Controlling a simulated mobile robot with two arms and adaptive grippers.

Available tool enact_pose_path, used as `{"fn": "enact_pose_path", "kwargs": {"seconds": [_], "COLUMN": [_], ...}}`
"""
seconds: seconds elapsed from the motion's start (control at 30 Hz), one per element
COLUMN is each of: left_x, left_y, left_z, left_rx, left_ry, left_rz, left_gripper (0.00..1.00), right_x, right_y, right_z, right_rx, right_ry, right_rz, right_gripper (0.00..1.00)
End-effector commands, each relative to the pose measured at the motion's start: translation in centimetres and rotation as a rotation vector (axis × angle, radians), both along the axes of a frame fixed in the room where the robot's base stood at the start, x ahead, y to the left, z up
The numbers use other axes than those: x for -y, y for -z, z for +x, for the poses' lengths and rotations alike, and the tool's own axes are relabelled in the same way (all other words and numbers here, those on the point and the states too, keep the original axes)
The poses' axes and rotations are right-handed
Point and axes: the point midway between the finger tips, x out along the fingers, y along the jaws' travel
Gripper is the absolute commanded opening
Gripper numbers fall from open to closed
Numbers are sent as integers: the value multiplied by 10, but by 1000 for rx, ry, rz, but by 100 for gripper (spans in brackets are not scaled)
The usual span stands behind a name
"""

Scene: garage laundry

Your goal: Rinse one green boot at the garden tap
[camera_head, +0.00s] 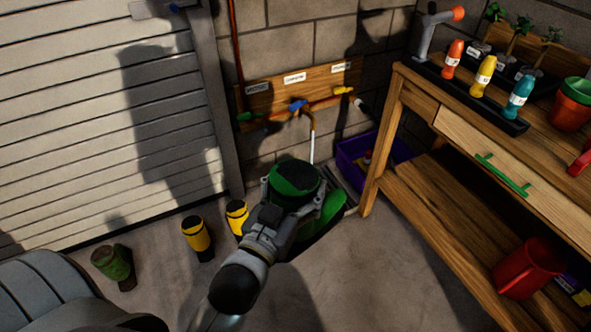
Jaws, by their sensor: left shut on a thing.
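A green boot (294,180) with a dark opening is held upright near the wall. My left gripper (292,192) is shut on its shaft, and the boot's foot points right, partly hidden by the gripper. The garden tap (298,105) with a blue handle is on a wooden board on the brick wall, above and behind the boot. A thin pale line (312,147), apparently water, runs down from its spout towards the boot; where it lands is hard to tell. Another green boot (113,265), with brown patches, stands on the floor at left. My right gripper is not in view.
Two yellow boots (197,238) stand left of the held boot, one close to my gripper. A wooden workbench (415,95) with bottles fills the right. Floor in front is clear.

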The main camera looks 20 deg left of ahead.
Motion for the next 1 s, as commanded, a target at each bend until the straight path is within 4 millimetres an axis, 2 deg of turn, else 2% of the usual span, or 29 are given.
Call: {"fn": "enact_pose_path", "kwargs": {"seconds": [0.8, 1.0], "left_x": [33, 37], "left_y": [-2, -2], "left_z": [-53, -59], "left_rx": [4, 3], "left_ry": [-2, -4], "left_rz": [-5, -5], "left_gripper": [5, 5], "right_x": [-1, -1], "right_y": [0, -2], "right_z": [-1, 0], "right_rx": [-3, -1], "right_ry": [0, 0], "right_rz": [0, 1], "right_gripper": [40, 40]}}
